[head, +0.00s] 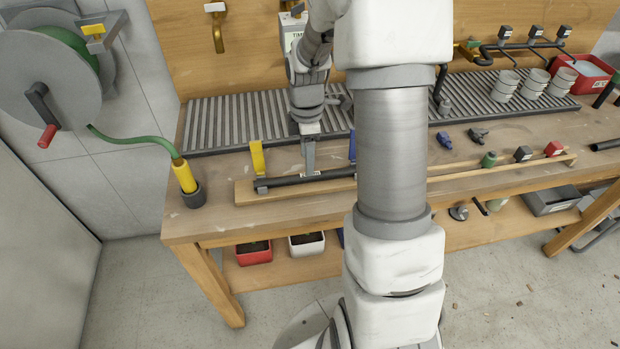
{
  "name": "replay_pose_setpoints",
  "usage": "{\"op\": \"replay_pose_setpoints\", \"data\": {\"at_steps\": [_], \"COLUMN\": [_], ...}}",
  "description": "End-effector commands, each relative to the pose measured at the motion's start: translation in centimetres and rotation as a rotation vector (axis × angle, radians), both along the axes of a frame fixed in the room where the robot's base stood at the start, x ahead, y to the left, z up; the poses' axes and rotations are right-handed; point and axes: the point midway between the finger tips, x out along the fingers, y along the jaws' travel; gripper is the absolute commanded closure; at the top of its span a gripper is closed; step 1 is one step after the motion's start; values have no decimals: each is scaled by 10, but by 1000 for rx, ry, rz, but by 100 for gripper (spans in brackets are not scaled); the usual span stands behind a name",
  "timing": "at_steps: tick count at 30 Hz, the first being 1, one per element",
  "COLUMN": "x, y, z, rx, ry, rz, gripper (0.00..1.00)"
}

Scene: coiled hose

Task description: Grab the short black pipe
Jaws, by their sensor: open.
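A black pipe (283,182) lies along the wooden strip near the front edge of the workbench, left of the middle. It has a grey fitting at its left end, and its right part passes behind my arm. My gripper (310,174) points down at the pipe, with its fingertips at the pipe's middle. The gripper is open. Whether the fingers straddle the pipe or touch it is too small to tell. Another black pipe (606,145) lies at the right end of the bench, cut off by the picture edge.
A yellow upright piece (257,157) stands just left of my gripper, and a blue one (352,146) just right. Pots (505,86) stand at the back right.

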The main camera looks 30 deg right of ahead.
Motion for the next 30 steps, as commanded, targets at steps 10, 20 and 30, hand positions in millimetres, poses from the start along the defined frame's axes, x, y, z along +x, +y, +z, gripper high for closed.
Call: {"op": "replay_pose_setpoints", "data": {"at_steps": [10, 20, 30], "x": [-3, -2, -2], "y": [-7, -7, -7], "z": [-39, -56, -56], "rx": [1, 0, 0], "ry": [3, -1, 0], "rz": [-1, -1, -1], "gripper": [35, 35, 80]}}
